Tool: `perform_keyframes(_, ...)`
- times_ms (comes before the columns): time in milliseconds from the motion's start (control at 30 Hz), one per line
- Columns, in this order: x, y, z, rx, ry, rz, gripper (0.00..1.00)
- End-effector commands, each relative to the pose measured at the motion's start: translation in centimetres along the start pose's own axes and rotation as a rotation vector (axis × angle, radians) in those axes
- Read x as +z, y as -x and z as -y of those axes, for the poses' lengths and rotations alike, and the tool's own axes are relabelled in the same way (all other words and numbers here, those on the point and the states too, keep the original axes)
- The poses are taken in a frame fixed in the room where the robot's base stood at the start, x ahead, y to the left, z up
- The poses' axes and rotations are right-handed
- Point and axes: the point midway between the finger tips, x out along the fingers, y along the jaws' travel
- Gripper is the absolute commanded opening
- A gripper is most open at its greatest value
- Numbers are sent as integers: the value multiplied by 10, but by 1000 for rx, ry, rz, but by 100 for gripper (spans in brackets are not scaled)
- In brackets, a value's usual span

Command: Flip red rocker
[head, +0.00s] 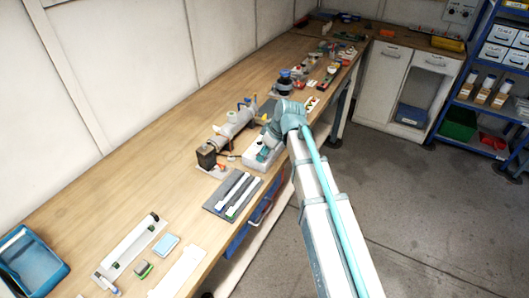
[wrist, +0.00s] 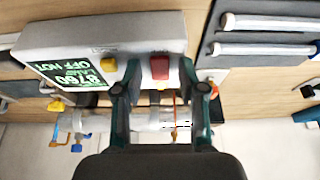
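The red rocker (wrist: 160,68) sits on the edge face of a white control box (wrist: 75,42) in the wrist view. A yellow button (wrist: 103,65) and a dark display (wrist: 75,75) with green characters, including "OFF" and "HOT", are left of it. My gripper (wrist: 159,76) is open, with one finger on each side of the red rocker and nothing held. Whether a finger touches the rocker or box cannot be told. In the head view my gripper (head: 268,143) is over the white box (head: 252,160), and my arm and hand hide the rocker.
A clear tube assembly (wrist: 145,122) lies beside the box, partly behind my fingers; it also shows in the head view (head: 235,124). A dark grey tray (head: 217,205) with white tubes is nearby. Several small items crowd the bench (head: 150,140) farther back.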

Motion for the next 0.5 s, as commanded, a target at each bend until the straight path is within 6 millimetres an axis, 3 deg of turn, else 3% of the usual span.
perform_keyframes(33,0,0,0,0,0,0,28)
perform_keyframes(200,0,0,0,0,0,0,0)
perform_keyframes(500,-7,2,-1,-3,3,77,0)
